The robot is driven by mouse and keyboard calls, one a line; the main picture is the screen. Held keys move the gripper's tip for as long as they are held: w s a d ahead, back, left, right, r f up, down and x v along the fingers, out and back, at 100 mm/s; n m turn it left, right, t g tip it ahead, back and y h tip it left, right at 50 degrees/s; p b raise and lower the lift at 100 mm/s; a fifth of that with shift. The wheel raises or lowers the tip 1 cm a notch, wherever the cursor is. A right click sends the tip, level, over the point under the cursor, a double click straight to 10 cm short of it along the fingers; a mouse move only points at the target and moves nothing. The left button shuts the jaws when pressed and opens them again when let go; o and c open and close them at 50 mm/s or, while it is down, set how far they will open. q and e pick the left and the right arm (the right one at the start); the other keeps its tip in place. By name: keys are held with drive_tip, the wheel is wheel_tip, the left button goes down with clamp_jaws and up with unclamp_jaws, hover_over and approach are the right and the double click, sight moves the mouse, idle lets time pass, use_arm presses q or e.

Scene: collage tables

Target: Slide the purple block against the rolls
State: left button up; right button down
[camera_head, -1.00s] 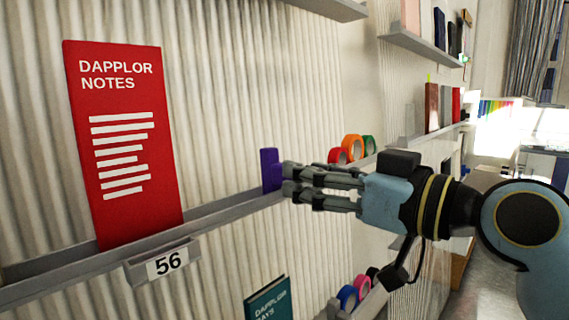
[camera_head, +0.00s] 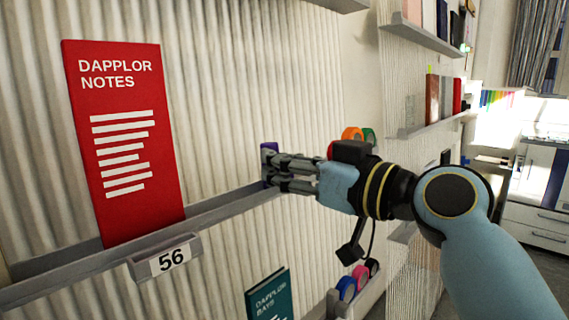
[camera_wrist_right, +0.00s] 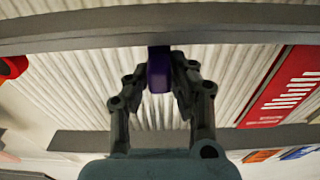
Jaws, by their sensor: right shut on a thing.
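The purple block (camera_head: 269,147) stands upright on the grey wall ledge, to the right of the red book. My right gripper (camera_head: 270,169) is around it, and its fingers hide most of the block in the head view. In the right wrist view the fingers (camera_wrist_right: 158,72) are shut on the purple block (camera_wrist_right: 158,82), one on each side. Tape rolls stand on the ledge farther right: an orange roll (camera_head: 351,133), a green roll (camera_head: 369,136) and a red roll (camera_head: 331,149), partly hidden behind my gripper. A gap separates block and rolls. My left gripper is not in view.
The red "DAPPLOR NOTES" book (camera_head: 125,150) stands at the left on the ledge (camera_head: 215,213), above a "56" label (camera_head: 168,260). A teal book (camera_head: 268,298) and more rolls (camera_head: 347,288) sit lower down. The ledge between book and block is clear.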

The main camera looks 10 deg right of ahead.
idle(0.3)
drive_tip(key=w+d+b, duration=0.4)
drive_tip(key=w+d, duration=0.1)
drive_tip(key=d, duration=0.3)
drive_tip(key=shift+w+d, duration=0.15)
drive_tip(key=shift+w, duration=0.1)
drive_tip(key=c, duration=1.2)
unclamp_jaws()
drive_tip(key=shift+o, duration=0.2)
drive_tip(key=shift+s, duration=0.15)
